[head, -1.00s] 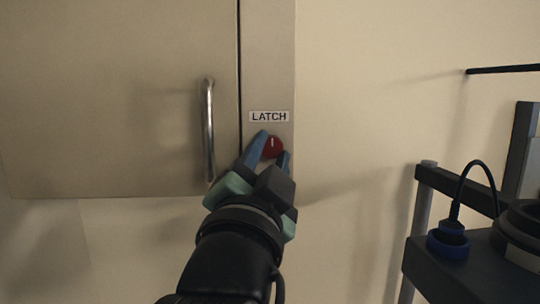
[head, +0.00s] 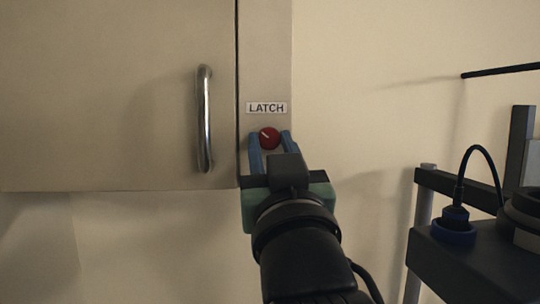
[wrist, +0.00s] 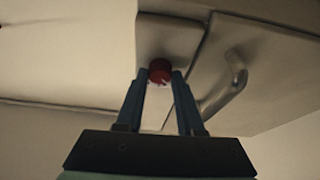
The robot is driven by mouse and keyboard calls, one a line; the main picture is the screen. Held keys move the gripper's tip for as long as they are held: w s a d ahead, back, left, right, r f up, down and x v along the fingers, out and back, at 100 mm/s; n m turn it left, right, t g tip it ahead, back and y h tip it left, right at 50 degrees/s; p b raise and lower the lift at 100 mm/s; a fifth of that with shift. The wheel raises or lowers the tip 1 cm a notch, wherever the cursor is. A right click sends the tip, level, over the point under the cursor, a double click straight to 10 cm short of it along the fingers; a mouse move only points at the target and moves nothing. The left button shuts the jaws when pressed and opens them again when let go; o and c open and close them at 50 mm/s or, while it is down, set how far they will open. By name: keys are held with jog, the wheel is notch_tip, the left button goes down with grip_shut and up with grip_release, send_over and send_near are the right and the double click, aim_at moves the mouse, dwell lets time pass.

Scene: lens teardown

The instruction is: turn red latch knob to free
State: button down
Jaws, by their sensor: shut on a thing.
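The red latch knob (head: 269,138) is on the strip beside the cabinet door, just below the LATCH label (head: 267,108). Its white mark slants to the upper left. My gripper (head: 271,136) has its two blue fingers on either side of the knob and is shut on it. In the wrist view the knob (wrist: 159,66) sits between the two fingertips, which cover parts of its sides.
The cabinet door (head: 110,90) is closed, with a metal handle (head: 205,120) left of the knob. A dark stand (head: 465,255) with a blue-ringed part and a cable is at the lower right. Bare wall lies between.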

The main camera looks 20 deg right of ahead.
jog(key=n+y+b, duration=0.1)
jog(key=n, duration=0.2)
jog(key=n+y+b, duration=0.1)
jog(key=n+y, duration=0.1)
jog(key=n, duration=0.1)
jog(key=shift+d+f+n+y, duration=0.1)
jog(key=shift+d+n+y, duration=0.1)
jog(key=shift+n+y, duration=0.15)
jog(key=shift+n+g+y+b, duration=0.3)
jog(key=shift+n+y+b, duration=0.75)
jog(key=shift+n, duration=1.5)
jog(key=c, duration=0.5)
grip_release()
jog(key=shift+r, duration=0.2)
